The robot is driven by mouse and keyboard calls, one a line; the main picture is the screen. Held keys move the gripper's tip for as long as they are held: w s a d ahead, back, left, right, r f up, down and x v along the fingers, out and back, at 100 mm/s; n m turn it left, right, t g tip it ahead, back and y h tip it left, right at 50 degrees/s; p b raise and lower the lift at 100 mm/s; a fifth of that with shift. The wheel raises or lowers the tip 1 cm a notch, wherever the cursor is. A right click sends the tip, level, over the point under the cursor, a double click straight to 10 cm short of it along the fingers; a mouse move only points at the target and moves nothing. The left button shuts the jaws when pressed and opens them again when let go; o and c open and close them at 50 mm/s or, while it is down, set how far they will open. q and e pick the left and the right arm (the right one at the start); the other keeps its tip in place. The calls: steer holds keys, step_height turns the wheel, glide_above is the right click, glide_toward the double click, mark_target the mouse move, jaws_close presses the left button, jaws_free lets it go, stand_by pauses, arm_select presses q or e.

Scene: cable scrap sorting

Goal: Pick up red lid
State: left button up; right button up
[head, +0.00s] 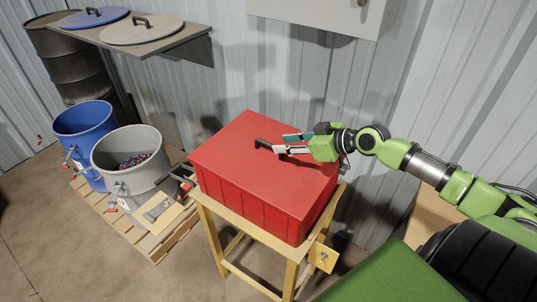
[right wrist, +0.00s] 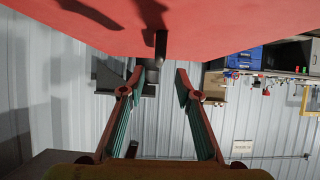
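The red lid (head: 240,155) lies flat on top of a red ribbed bin (head: 240,205). A black handle (head: 263,145) stands near the middle of the lid. My right gripper (head: 280,144) is just above the lid, to the right of the handle, with its two fingers apart. In the right wrist view the lid (right wrist: 215,25) fills the top, and the handle (right wrist: 161,48) shows in the gap between the open fingertips (right wrist: 160,78). I cannot tell whether a finger touches it. My left gripper is not in view.
The bin stands on a yellow wooden stand (head: 208,225). A blue drum (head: 84,135) and a grey drum (head: 128,172) stand on a pallet at left. A wall shelf (head: 185,38) holds a blue lid (head: 93,18) and a beige lid (head: 142,30). The wall is close behind.

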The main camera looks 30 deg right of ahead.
mark_target(269, 144)
steer(key=shift+x, duration=0.85)
steer(key=shift+p+x, duration=1.2)
steer(key=shift+x, duration=1.2)
steer(key=shift+w+a+f, duration=0.1)
steer(key=shift+w+f, duration=0.2)
jaws_close()
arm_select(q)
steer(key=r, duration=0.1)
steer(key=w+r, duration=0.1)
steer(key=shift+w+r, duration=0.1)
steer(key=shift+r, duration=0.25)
arm_select(e)
steer(key=shift+r, duration=0.15)
